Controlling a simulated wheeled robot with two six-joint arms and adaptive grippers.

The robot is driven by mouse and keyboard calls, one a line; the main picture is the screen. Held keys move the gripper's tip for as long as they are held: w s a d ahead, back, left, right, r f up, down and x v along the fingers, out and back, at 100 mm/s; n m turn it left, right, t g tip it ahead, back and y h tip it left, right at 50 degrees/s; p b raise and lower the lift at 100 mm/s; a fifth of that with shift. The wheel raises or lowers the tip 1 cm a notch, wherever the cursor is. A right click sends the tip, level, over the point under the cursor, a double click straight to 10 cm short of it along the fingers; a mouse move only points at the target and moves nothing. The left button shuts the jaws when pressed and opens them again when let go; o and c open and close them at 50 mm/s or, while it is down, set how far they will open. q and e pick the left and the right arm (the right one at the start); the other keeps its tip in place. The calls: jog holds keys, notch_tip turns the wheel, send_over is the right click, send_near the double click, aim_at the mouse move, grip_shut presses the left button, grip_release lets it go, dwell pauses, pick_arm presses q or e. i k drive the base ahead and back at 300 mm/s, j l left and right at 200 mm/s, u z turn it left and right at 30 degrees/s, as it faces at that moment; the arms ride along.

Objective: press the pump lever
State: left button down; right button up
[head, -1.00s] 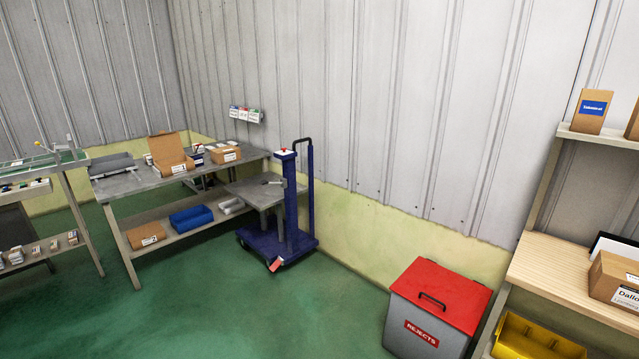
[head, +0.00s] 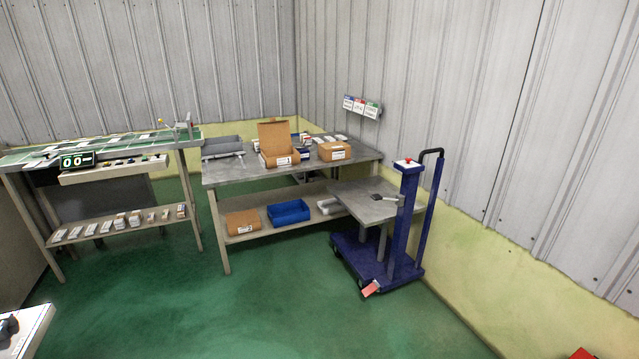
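A blue wheeled lift cart (head: 405,225) stands on the floor right of centre in the head view, with a tall column and a curved push handle. A small red knob (head: 407,159) is on top of the column. Neither of my grippers is in view.
A metal workbench (head: 225,176) with boxes stands left of the cart. A conveyor table (head: 100,150) is at the left. A white surface edge (head: 25,318) shows at lower left. Green floor (head: 250,310) before the cart is clear. The wall is close behind it.

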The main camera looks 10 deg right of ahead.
aim_at(377, 197)
jog(key=i+j+z, duration=0.2)
jog(key=i, duration=0.2)
jog(key=i+j+z, duration=0.15)
jog(key=i, duration=0.2)
jog(key=i+j+z, duration=0.2)
jog(key=i, duration=0.2)
jog(key=i+j+z, duration=0.2)
jog(key=i+z, duration=0.2)
jog(key=i+j+z, duration=0.25)
jog(key=z, duration=0.2)
jog(key=i+j+z, duration=0.2)
jog(key=j+z, duration=0.2)
jog(key=i+j+z, duration=0.2)
jog(key=j+z, duration=0.2)
jog(key=i+j+z, duration=0.1)
jog(key=j+z, duration=0.35)
